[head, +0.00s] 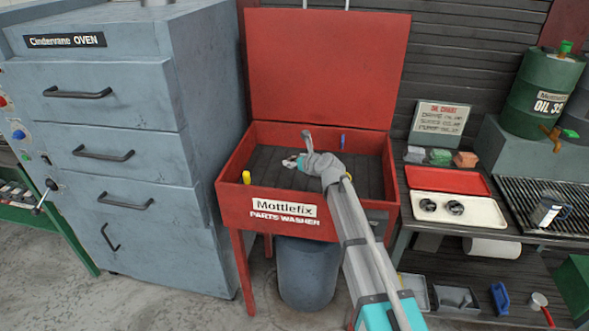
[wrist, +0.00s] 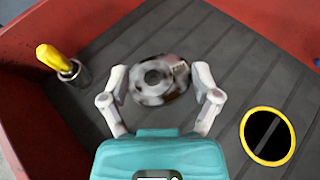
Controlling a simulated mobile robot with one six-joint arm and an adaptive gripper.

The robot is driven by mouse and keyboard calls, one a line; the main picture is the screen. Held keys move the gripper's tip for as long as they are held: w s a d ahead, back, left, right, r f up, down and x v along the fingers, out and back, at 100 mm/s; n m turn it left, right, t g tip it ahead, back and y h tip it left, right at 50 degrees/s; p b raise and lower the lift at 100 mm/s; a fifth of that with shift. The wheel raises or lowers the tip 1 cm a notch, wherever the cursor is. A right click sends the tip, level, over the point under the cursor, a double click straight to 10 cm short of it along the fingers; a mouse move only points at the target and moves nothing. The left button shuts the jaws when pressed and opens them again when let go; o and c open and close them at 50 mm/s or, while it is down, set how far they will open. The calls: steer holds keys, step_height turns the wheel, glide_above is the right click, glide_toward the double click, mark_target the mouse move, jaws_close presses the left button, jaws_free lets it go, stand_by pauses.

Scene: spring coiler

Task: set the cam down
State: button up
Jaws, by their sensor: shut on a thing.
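The cam (wrist: 154,88) is a mottled grey metal disc with a dark central hole and brownish patches. My gripper (wrist: 161,80) has its two pale fingers on either side of it and holds it. In the head view my gripper (head: 293,161) is inside the red parts washer basin (head: 234,200), toward its left half; the cam is too small there to make out clearly. The ribbed dark basin floor (wrist: 225,70) lies below the cam. I cannot tell whether the cam touches the floor or hangs a little above it.
A yellow-handled tool (wrist: 52,58) stands in a holder at the basin's left. A yellow-ringed hole (wrist: 246,121) is at the right. The red lid (head: 325,65) is raised behind. A white tray (head: 480,218) with two round dark parts stands on the right bench.

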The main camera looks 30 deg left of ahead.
mark_target(295, 187)
steer(key=shift+w+a+f+b, duration=0.4)
steer(key=shift+f+b, duration=0.15)
steer(key=shift+f, duration=0.1)
steer(key=shift+s+d+f+b, duration=0.1)
steer(key=shift+d+f+b, duration=0.05)
steer(key=shift+f+b, duration=1.2)
steer(key=shift+f+b, duration=0.5)
steer(key=shift+b, duration=0.05)
steer(key=shift+s, duration=0.1)
steer(key=o, duration=1.1)
steer(key=shift+d, duration=0.1)
steer(key=shift+s, duration=0.1)
steer(key=shift+r, duration=0.1)
steer(key=shift+r+p, duration=0.5)
steer(key=shift+p, duration=0.2)
steer(key=p+v, duration=0.4)
steer(key=v, duration=0.7)
steer(key=shift+d+r, duration=0.25)
steer(key=shift+d, duration=0.05)
